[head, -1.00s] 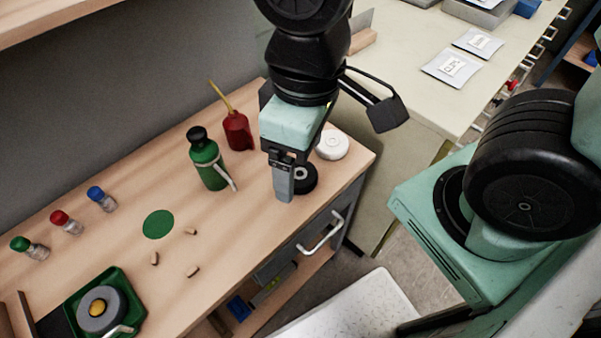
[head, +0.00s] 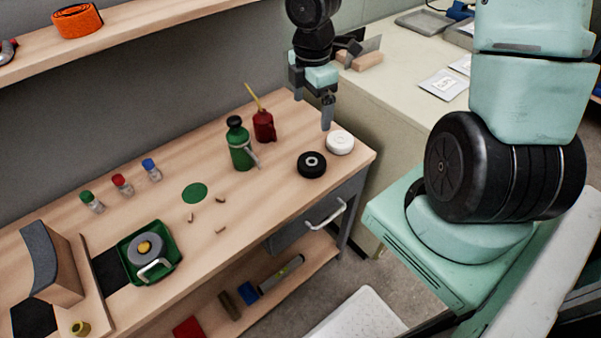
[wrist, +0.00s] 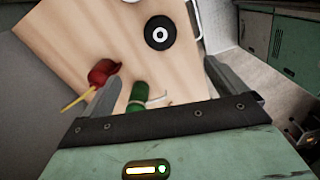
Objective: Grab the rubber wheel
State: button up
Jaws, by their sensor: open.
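The rubber wheel is most likely the black disc (head: 311,165) with a pale hub, lying flat near the right end of the wooden bench. It also shows in the wrist view as a black ring (wrist: 160,33) with a white centre. My gripper (head: 313,112) is open and empty, above the back right of the bench, behind and higher than the black disc. In the wrist view its two fingers (wrist: 162,68) stand wide apart, with the disc beyond them. A white disc (head: 340,142) lies beside the black one, to its right.
A green bottle (head: 240,148) and a red oil can (head: 264,125) stand left of the black disc. Small capped jars (head: 122,184), a green round patch (head: 194,193) and a green tray (head: 176,242) lie further left. A drawer handle (head: 315,221) juts from the bench front.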

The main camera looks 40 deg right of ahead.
jog(key=f, duration=0.1)
jog(key=b, duration=0.4)
send_over(310, 162)
jog(key=f, duration=1.1)
jog(key=shift+w+d+f, duration=0.15)
jog(key=shift+w, duration=0.05)
jog(key=shift+s+f+b, duration=0.2)
jog(key=shift+f+b, duration=0.85)
jog(key=shift+f, duration=1.6)
jog(key=c, duration=1.2)
